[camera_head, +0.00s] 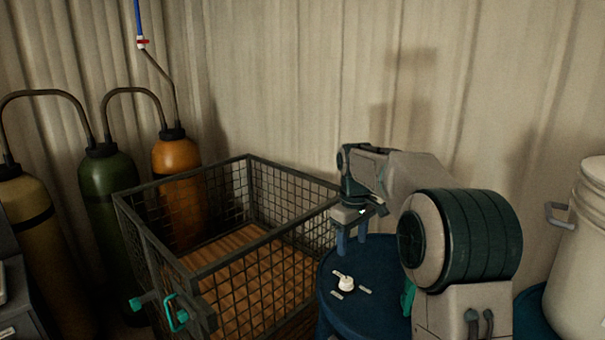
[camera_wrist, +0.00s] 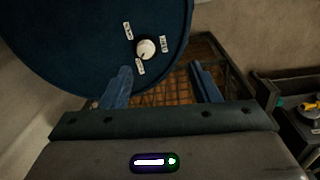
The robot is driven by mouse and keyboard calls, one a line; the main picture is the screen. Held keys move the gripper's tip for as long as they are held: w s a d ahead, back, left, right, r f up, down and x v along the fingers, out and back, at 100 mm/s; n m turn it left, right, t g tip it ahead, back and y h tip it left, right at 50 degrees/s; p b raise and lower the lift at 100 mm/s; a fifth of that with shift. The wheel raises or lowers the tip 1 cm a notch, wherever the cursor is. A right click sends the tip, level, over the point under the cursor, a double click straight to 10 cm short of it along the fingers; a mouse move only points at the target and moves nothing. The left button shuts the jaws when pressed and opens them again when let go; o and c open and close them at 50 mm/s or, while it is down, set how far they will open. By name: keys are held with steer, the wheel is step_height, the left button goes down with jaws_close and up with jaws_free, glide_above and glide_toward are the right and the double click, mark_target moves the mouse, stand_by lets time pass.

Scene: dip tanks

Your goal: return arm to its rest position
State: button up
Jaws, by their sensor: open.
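My arm reaches forward at the right of the head view. My gripper (camera_head: 352,238) points down above the blue round lid or drum top (camera_head: 375,300). In the wrist view my gripper (camera_wrist: 160,86) has its two blue fingers well apart with nothing between them. A white knob (camera_head: 345,283) with small labels around it sits on the blue surface. The knob (camera_wrist: 146,49) shows beyond the fingers in the wrist view. Part of the blue surface is hidden behind my arm.
A wire mesh crate (camera_head: 180,262) with a brown grid floor stands left of the blue drum. Orange (camera_head: 177,155) and green (camera_head: 108,200) gas cylinders stand behind it at left. A white bucket (camera_head: 580,265) is at far right. A corrugated wall (camera_head: 290,80) closes the back.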

steer(key=s+d+f+m+t, duration=0.1)
steer(key=s+m, duration=0.6)
steer(key=s, duration=2.4)
step_height(320, 180, down, 2)
steer(key=shift+s+f+t, duration=0.2)
steer(key=shift+s+t, duration=0.1)
steer(key=shift+t, duration=0.4)
steer(key=shift+s+f+m, duration=0.2)
steer(key=shift+s+m, duration=0.05)
steer(key=shift+m, duration=0.05)
steer(key=shift+c, duration=0.4)
